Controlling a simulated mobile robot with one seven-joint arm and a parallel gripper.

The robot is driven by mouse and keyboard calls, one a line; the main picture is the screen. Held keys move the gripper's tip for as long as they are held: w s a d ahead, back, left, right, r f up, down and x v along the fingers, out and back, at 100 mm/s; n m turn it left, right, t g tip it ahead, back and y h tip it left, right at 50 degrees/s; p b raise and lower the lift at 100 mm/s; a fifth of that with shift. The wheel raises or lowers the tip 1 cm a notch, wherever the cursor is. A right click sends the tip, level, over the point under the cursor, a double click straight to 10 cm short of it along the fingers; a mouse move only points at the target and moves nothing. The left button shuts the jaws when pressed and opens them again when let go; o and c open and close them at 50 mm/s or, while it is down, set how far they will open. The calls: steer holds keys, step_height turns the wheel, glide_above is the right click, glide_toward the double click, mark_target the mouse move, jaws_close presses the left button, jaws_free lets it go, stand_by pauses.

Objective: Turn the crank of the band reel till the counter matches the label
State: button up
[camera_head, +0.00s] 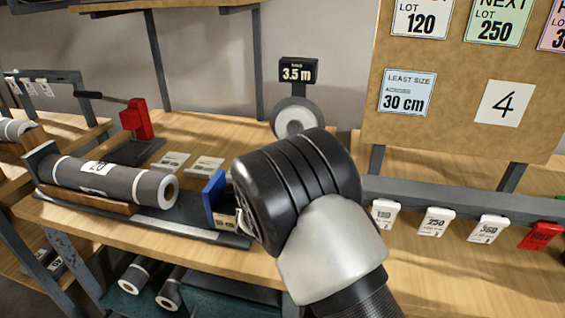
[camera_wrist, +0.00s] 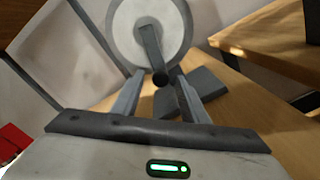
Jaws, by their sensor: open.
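The band reel (camera_head: 296,118) is a pale disc with a grey rim, standing at the back of the bench under a dark counter (camera_head: 298,71) that reads 3.5 m. In the wrist view, the reel's face (camera_wrist: 120,30) fills the top, with a grey crank arm (camera_wrist: 150,45) pointing down to a dark handle (camera_wrist: 162,77). My gripper (camera_wrist: 160,92) is open. The handle shows between the fingertips in that view; I cannot tell whether they touch it. My wrist hides the fingers and crank in the head view. Which label is meant is unclear.
A grey roll (camera_head: 110,182) lies in a trough at left, beside a blue block (camera_head: 214,190). A red lever tool (camera_head: 137,118) and white cards (camera_head: 205,166) sit behind. A board at right carries a "4" card (camera_head: 506,103) and a "30 cm" card (camera_head: 407,92). Tags hang on a rail below.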

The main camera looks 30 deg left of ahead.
steer(key=p+v, duration=0.2)
steer(key=v, duration=1.5)
steer(key=shift+s+a+p, duration=0.1)
steer(key=shift+p, duration=0.25)
steer(key=shift+s, duration=0.15)
steer(key=shift+s, duration=0.1)
